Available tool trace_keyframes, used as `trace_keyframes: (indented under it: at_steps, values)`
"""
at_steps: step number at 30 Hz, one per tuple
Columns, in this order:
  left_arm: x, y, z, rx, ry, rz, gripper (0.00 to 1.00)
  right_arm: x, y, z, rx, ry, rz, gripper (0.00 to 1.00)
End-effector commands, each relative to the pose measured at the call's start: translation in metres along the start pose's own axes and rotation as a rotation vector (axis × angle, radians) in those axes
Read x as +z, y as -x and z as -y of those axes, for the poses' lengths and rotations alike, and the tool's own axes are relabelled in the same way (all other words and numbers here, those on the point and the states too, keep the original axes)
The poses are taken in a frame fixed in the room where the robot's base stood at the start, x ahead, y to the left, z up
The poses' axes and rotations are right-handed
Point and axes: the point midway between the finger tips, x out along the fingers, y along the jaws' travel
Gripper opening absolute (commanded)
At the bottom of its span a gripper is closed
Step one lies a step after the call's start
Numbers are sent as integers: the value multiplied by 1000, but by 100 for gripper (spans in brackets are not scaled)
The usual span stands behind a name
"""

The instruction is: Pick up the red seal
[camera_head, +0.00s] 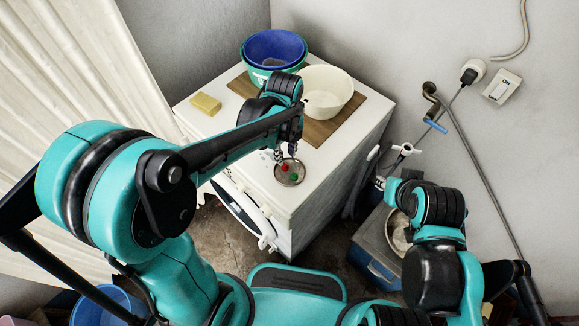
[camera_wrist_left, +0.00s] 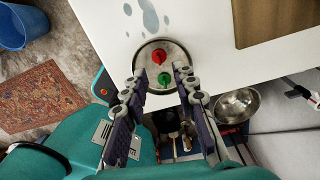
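The red seal (camera_wrist_left: 158,57) lies in a round metal dish, whose rim (camera_wrist_left: 139,66) shows in the left wrist view. A green seal (camera_wrist_left: 166,77) lies just beside it. In the head view the red seal (camera_head: 284,168) is a small spot in the dish, on the near edge of the white machine top. My left gripper (camera_wrist_left: 160,80) is open and empty, its fingers spread at either side of the dish. In the head view it points down over the dish (camera_head: 290,181). My right arm shows at the right, but its gripper cannot be made out.
On the white top (camera_head: 240,120) stand a blue basin (camera_head: 274,45) in green tubs, a cream bowl (camera_head: 325,92) on a brown board (camera_head: 322,132), and a yellow sponge (camera_head: 206,104). A cooler box (camera_head: 372,265) and a pipe (camera_head: 480,170) are at the right.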

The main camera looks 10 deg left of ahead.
Motion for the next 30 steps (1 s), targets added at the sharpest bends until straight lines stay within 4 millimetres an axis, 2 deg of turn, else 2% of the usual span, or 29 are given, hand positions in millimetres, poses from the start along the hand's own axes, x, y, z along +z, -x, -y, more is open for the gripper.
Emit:
trace_keyframes:
  at_steps: [10, 18, 23, 30]
  values:
    - [0, -48, 0, -1, 2, 1, 28, 16, -22, 0, 0, 0, 0, 29]
    - [0, -52, -1, -1, 3, 1, 28, 15, -22, 0, 0, 0, 0, 29]
    - [0, -52, -1, -1, 3, 1, 0, 15, -22, 0, 0, 0, 0, 29]
    - [0, -52, -1, -1, 3, 1, 0, 15, -22, 0, 0, 0, 0, 29]
